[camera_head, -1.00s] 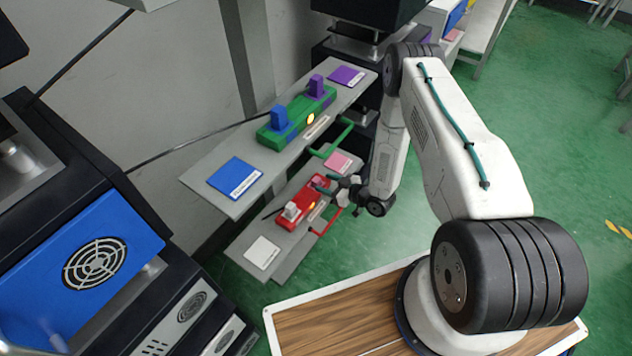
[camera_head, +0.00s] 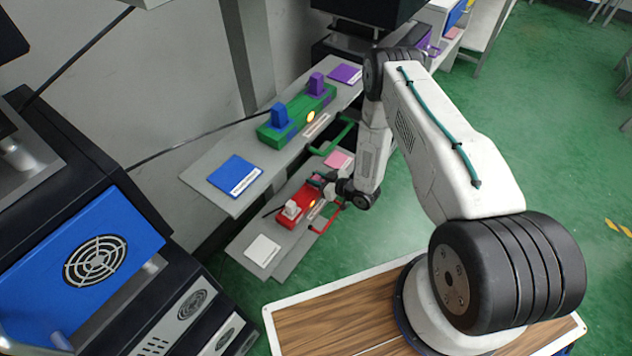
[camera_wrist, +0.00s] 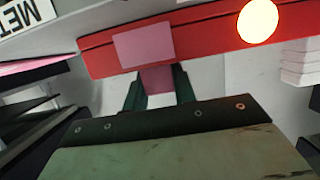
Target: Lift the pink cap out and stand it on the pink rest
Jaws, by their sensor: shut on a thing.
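The pink cap (camera_wrist: 157,79) sits between the dark green fingers of my gripper (camera_wrist: 158,92) in the wrist view. The fingers are shut on it. Its far end meets the edge of the red fixture (camera_wrist: 205,32); I cannot tell how deep it sits. In the head view my gripper (camera_head: 328,184) is at the far end of the red fixture (camera_head: 292,217) on the lower shelf, and hides the cap. The pink rest (camera_head: 339,160) lies flat and empty just beyond it. A pink patch (camera_wrist: 143,44) marks the fixture's side in the wrist view.
A red lever (camera_head: 328,222) sticks out in front. The upper shelf (camera_head: 205,190) overhangs behind, carrying a green fixture (camera_head: 297,118) with blue and purple caps.

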